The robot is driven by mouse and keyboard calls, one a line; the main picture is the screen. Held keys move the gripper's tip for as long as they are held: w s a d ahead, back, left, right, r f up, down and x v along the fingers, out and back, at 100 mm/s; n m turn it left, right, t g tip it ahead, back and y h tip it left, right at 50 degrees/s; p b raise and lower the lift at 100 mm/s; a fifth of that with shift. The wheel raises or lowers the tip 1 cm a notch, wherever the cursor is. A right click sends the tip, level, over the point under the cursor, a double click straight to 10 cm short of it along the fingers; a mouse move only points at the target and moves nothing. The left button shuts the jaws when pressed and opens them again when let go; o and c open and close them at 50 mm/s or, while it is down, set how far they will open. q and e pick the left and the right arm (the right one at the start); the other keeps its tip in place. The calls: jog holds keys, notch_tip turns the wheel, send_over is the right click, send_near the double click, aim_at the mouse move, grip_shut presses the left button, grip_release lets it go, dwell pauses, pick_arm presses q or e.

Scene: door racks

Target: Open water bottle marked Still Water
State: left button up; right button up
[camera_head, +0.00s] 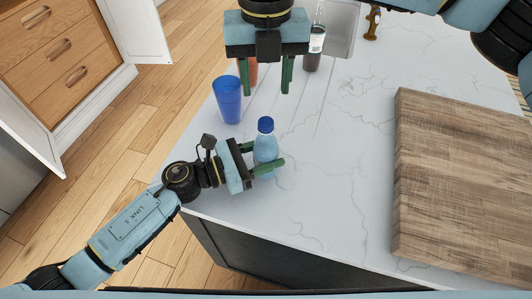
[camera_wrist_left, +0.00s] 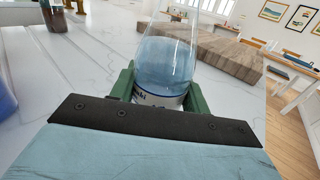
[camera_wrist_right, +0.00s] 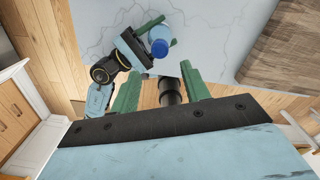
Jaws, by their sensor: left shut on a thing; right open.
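A clear water bottle (camera_head: 265,147) with a blue cap (camera_head: 265,124) stands upright on the marble counter. My left gripper (camera_head: 270,157) is shut around its body from the left. In the left wrist view the bottle (camera_wrist_left: 167,60) sits between the green fingers, its label mostly hidden and only partly readable. My right gripper (camera_head: 271,88) is open and empty, pointing down above and behind the bottle in the head view. In the right wrist view the blue cap (camera_wrist_right: 160,48) shows beyond the open fingers, apart from them.
A blue cup (camera_head: 228,100) stands left of my right gripper. A dark bottle (camera_head: 314,45) with a white label stands behind it, near an orange-red item (camera_head: 251,73). A thick wooden board (camera_head: 460,180) lies on the right. The counter between bottle and board is clear.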

aim_at(266, 121)
pick_arm(q)
grip_shut()
pick_arm(e)
jog(key=m, duration=0.4)
jog(key=shift+m, duration=0.3)
jog(key=m, duration=0.4)
jog(key=shift+f+m, duration=0.3)
jog(key=shift+f, duration=0.25)
notch_tip(266, 121, down, 7)
jog(key=shift+r, duration=0.1)
